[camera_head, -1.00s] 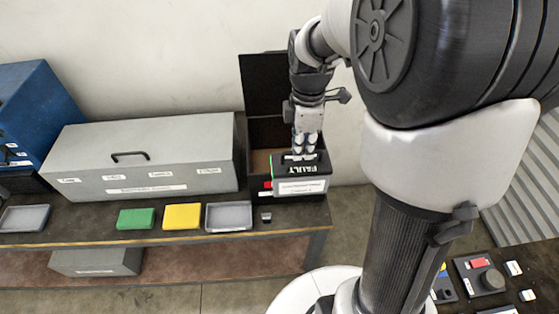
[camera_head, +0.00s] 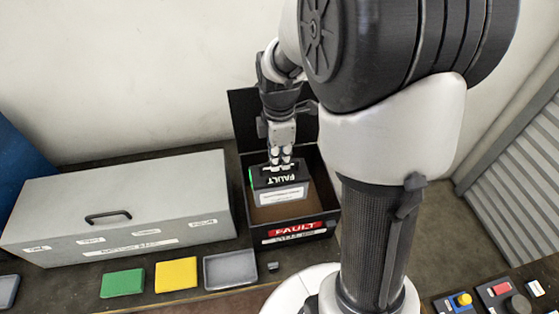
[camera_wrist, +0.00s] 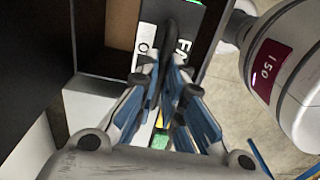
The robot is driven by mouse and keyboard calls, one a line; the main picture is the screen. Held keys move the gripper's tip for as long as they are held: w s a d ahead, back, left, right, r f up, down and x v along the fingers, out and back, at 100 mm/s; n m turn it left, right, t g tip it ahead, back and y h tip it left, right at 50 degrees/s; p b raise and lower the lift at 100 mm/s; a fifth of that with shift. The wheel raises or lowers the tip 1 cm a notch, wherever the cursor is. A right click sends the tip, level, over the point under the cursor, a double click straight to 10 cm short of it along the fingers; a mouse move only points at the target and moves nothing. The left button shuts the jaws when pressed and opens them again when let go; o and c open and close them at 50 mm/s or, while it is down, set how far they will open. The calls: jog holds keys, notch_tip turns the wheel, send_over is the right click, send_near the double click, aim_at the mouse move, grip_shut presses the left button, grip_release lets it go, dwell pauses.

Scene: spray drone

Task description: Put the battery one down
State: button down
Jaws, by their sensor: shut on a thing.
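The battery (camera_head: 281,194) is a dark block with a white label, a green edge and the word FAULT on its top. My gripper (camera_head: 279,166) is shut on its handle from above. The battery hangs inside the opening of the black FAULT box (camera_head: 300,231), whose lid stands open at the back. I cannot tell whether the battery touches the box floor. In the wrist view the blue-padded fingers (camera_wrist: 172,100) close on the dark handle, and part of the battery (camera_wrist: 160,12) shows beyond them. Its lower part is hidden there.
A long grey case (camera_head: 120,205) stands left of the box. A green block (camera_head: 122,284), a yellow block (camera_head: 176,274) and a grey tray (camera_head: 231,268) lie along the bench front. A small dark item (camera_head: 273,266) sits before the box. A side panel (camera_head: 470,302) with buttons is at lower right.

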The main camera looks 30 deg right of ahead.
aim_at(279, 172)
jog(key=f+b, duration=0.1)
jog(key=f, duration=0.7)
jog(key=f+b, duration=0.2)
jog(key=f, duration=0.5)
jog(key=shift+w+f, duration=0.2)
jog(key=shift+f, duration=0.15)
jog(key=shift+f+b, duration=0.15)
jog(key=shift+b, duration=0.25)
jog(key=c, duration=1.7)
grip_release()
jog(key=shift+s, duration=0.15)
